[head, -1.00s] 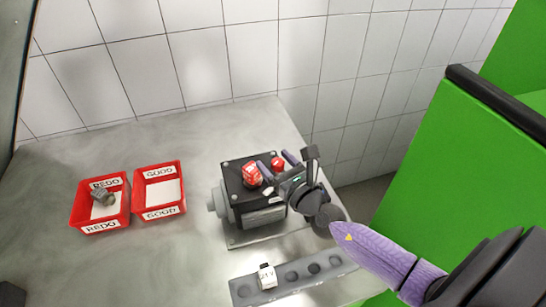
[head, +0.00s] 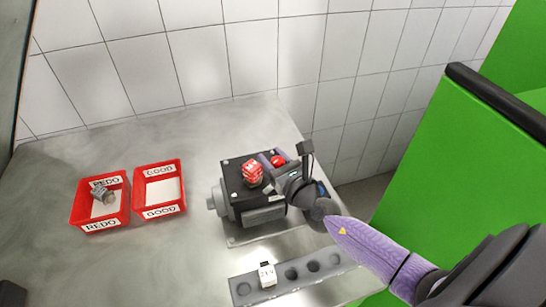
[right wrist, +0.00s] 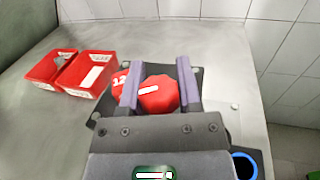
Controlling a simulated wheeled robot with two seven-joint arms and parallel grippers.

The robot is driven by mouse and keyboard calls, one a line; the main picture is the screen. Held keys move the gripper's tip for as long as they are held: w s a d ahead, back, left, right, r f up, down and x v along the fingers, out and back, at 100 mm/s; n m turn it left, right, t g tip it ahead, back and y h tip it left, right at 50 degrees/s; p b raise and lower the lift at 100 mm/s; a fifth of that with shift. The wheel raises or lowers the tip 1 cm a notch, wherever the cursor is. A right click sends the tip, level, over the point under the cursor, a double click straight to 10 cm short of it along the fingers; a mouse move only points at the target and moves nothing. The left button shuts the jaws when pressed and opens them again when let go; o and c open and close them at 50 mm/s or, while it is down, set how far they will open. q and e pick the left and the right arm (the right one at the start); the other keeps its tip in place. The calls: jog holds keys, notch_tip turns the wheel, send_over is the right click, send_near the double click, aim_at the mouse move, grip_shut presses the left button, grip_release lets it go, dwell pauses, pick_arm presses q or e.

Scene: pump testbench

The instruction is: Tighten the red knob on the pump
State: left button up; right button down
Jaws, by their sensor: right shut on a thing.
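The pump (head: 245,207) is a dark box with a grey motor on its left, standing on a plate near the counter's right end. The red knob (head: 277,161) is on its top, at the right; it also shows in the right wrist view (right wrist: 158,97) as a faceted red cap with a white label. My right gripper (head: 272,158) is shut on the red knob, one purple finger on each side. A second red part (head: 252,173) with white lettering sits beside it on the pump, just outside the fingers. My left gripper is not in view.
A red REDO bin (head: 74,210) holding a grey fitting (head: 103,193) and a red GOOD bin (head: 138,192) stand to the left. A grey strip with holes (head: 325,274) holds a white labelled block (head: 267,274) in front. A tiled wall is behind; bare counter lies between bins and pump.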

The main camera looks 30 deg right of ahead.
jog(key=shift+r+m+h+p, duration=0.15)
jog(key=shift+m+h+p, duration=0.55)
jog(key=shift+h+p, duration=0.15)
jog(key=m+h+p, duration=0.1)
jog(key=h, duration=0.1)
jog(key=shift+d+h, duration=0.15)
jog(key=shift+h, duration=0.2)
jog(key=shift+m+g+h+p, duration=0.35)
jog(key=shift+m+g+h, duration=0.05)
jog(key=shift+m+h, duration=0.3)
jog(key=shift+d+m+g+h, duration=0.2)
jog(key=shift+m+g+h, duration=0.2)
jog(key=shift+m+h, duration=0.6)
jog(key=h, duration=0.1)
jog(key=m+g+h, duration=0.2)
jog(key=shift+s+d+f+h, duration=0.15)
jog(key=shift+f+h, duration=0.1)
jog(key=shift+h, duration=0.15)
jog(key=shift+s+d+m+g+h+b, duration=0.15)
jog(key=shift+m+g+h+b, duration=0.35)
jog(key=shift+m+g+h, duration=0.6)
jog(key=shift+s+d+m+g+h+b, duration=0.1)
jog(key=shift+m+g+h+b, duration=0.4)
jog(key=shift+m+g+h, duration=0.55)
jog(key=shift+r+g, duration=0.1)
jog(key=shift+g, duration=0.35)
jog(key=shift+c, duration=1.5)
grip_release()
